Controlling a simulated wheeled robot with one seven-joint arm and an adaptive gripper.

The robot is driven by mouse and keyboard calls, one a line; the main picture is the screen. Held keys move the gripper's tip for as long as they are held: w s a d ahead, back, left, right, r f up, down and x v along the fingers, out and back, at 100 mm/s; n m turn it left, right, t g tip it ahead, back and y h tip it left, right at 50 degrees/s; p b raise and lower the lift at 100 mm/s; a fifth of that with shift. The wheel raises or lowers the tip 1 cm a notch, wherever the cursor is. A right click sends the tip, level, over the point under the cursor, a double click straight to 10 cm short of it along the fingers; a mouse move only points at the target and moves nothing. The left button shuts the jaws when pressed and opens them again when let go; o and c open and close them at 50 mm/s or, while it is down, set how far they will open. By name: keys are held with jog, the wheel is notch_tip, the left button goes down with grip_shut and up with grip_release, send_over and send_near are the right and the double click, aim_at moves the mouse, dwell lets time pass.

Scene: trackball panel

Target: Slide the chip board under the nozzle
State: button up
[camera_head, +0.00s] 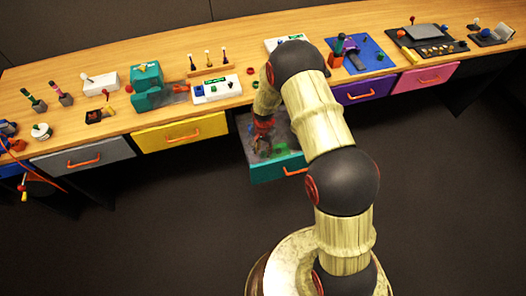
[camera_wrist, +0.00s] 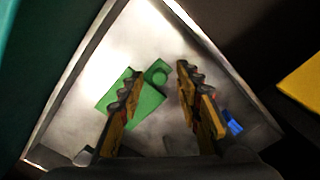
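In the head view my gripper (camera_head: 262,142) is small and dark inside the drawer. On the bench a white board (camera_head: 217,91) carries blue and green parts, beside a teal machine (camera_head: 146,88). I cannot make out a nozzle clearly.
A small blue piece (camera_wrist: 232,122) lies in the drawer near its wall. The drawer's metal rim (camera_wrist: 68,78) surrounds my fingers closely. Yellow (camera_head: 180,132), purple (camera_head: 362,90) and grey (camera_head: 84,158) drawers are shut. Many tools stand along the wooden bench (camera_head: 60,85).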

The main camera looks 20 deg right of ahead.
jog(key=shift+f, duration=0.15)
jog(key=shift+c, duration=0.8)
grip_shut()
